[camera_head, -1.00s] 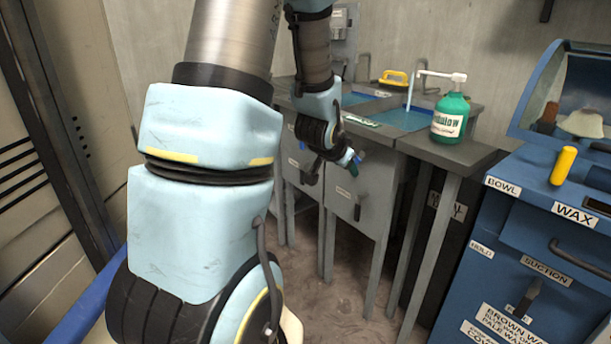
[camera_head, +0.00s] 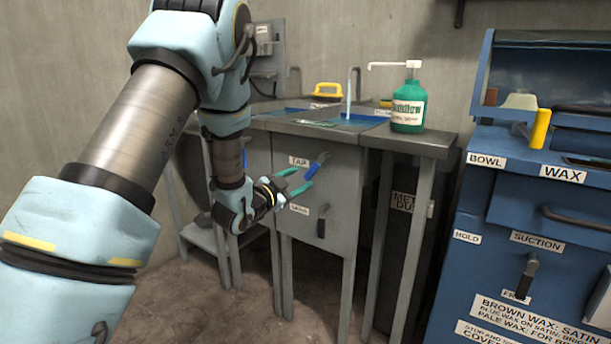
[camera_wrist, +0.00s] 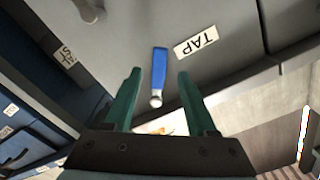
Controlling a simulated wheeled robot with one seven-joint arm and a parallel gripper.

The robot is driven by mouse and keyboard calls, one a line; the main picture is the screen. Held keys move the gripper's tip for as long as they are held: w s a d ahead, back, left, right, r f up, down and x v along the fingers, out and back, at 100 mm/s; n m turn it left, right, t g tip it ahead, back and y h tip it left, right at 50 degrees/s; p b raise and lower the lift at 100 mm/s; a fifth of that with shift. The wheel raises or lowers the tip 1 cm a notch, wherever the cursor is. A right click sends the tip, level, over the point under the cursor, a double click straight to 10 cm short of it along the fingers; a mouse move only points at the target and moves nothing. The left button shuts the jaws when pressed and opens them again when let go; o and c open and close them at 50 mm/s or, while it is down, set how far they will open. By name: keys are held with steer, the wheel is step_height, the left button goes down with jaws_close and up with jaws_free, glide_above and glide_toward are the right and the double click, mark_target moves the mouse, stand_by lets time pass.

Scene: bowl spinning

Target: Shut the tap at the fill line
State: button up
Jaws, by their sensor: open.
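The tap lever (camera_head: 318,166), with a blue handle, is on the grey front panel of the sink cabinet beside a TAP label (camera_head: 299,161). In the wrist view the blue lever (camera_wrist: 159,72) lies between the two green fingers, with the TAP label (camera_wrist: 196,42) to its right. My gripper (camera_head: 293,179) is open in front of the panel, and its fingers are apart from the lever's sides in the wrist view. A stream of water (camera_head: 349,95) runs down into the blue-lined sink (camera_head: 362,119). The fill line cannot be made out.
A green soap bottle (camera_head: 408,108) with a white pump stands on the side table right of the sink. A yellow-handled tool (camera_head: 327,90) lies behind the sink. A second dark lever (camera_head: 321,222) hangs below the tap lever. A blue machine (camera_head: 536,230) fills the right side.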

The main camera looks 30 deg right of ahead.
mark_target(309, 174)
steer(key=x, duration=0.5)
steer(key=shift+w+d, duration=0.15)
steer(key=shift+d, duration=0.2)
steer(key=shift+c, duration=0.3)
jaws_close()
stand_by(0.8)
